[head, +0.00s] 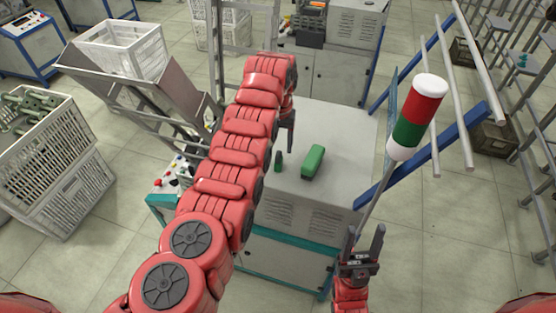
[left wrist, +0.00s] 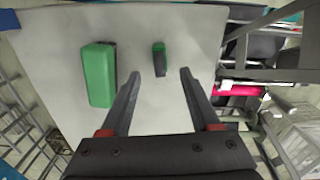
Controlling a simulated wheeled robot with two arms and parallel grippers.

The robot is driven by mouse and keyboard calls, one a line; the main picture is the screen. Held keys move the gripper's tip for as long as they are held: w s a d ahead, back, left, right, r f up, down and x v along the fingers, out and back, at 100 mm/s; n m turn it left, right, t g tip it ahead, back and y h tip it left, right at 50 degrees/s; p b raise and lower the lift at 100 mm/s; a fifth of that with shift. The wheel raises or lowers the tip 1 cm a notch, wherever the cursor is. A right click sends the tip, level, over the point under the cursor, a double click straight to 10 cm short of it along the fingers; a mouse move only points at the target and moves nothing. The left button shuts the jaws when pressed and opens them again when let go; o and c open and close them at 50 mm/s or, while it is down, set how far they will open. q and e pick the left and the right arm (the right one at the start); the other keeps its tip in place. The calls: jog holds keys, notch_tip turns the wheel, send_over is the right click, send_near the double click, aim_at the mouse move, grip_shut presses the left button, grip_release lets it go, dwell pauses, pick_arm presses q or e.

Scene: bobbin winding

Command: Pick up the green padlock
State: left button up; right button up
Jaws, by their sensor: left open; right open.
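Two green things lie on the grey cabinet top. One is a small upright-looking piece, green at one end and dark at the other (left wrist: 159,50), dark green in the head view (head: 279,161). The other is a larger green block (head: 312,161), also in the left wrist view (left wrist: 99,75). I cannot tell for sure which is the padlock; no shackle shows clearly. My left gripper (left wrist: 159,74) is open and empty, its fingertips pointing towards the small piece, which appears between them. In the head view my arm partly hides this gripper. My right gripper (head: 365,238) is open, at the cabinet's right front.
The cabinet top (head: 340,130) is otherwise mostly clear. A red, green and white signal column (head: 418,115) stands on a thin pole at the right. Blue rails (head: 430,155) run beside the cabinet. White crates (head: 50,165) and a metal chute (head: 165,95) are at the left.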

aim_at(279, 153)
pick_arm(q)
jog(key=f, duration=0.1)
jog(key=f+p, duration=0.2)
jog(key=shift+s, duration=0.25)
jog(key=shift+f, duration=0.35)
jog(key=shift+w+f, duration=0.15)
jog(key=shift+f, duration=0.15)
grip_shut()
